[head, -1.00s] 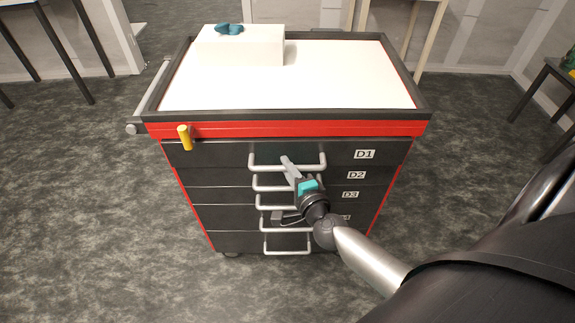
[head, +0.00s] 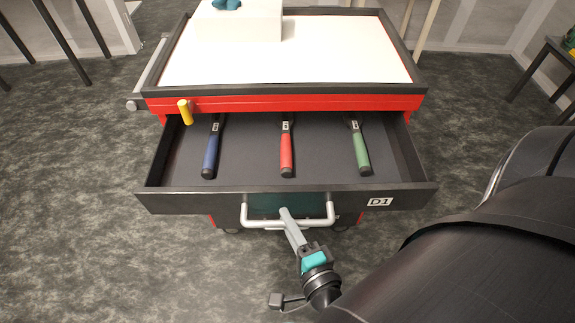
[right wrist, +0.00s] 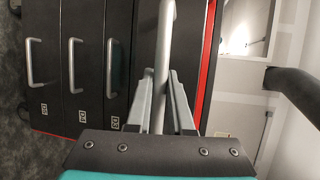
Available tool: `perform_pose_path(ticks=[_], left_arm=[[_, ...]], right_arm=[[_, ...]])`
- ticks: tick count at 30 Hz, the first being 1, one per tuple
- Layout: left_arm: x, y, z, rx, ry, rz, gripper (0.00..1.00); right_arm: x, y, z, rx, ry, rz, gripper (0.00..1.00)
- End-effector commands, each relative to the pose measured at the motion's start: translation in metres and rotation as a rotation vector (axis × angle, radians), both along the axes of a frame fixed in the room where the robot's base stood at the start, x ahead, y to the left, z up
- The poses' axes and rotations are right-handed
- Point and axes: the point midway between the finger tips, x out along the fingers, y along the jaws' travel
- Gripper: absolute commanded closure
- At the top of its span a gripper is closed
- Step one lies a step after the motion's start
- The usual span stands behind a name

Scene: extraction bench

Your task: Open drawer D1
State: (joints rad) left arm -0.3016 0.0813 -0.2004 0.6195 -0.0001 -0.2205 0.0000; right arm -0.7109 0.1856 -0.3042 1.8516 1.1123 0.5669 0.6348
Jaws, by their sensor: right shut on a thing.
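Drawer D1 (head: 180,204) is the top drawer of a black and red cart, and it stands pulled out in the head view. Its label D1 is at the right of its front. Inside lie a blue-handled tool (head: 211,150), a red-handled tool (head: 286,150) and a green-handled tool (head: 359,150). My right gripper (head: 289,217) is shut on the drawer's silver bar handle (head: 319,221). In the right wrist view the handle (right wrist: 165,50) runs between the two grey fingers (right wrist: 160,95). My left gripper is not in view.
The cart's white top (head: 330,60) carries a white box (head: 240,25) with a blue item on it. A yellow peg (head: 185,112) sticks out at the cart's front left. Lower drawers with handles (right wrist: 75,65) appear closed in the right wrist view. Carpeted floor is free around the cart.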

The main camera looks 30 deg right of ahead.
Motion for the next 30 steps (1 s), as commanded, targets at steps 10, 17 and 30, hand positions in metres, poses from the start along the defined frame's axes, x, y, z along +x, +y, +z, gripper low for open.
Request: perform_pose_path(ticks=[10,17,30], left_arm=[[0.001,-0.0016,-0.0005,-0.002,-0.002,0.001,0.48],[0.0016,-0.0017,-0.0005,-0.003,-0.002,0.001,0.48],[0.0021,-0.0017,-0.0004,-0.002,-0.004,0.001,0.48]], right_arm=[[-0.0146,0.009,0.0,-0.001,0.0,0.0,1.0],[-0.0145,0.009,0.0,-0.001,-0.001,0.0,1.0],[-0.0142,0.0089,0.0,-0.001,0.0,0.0,0.5]])
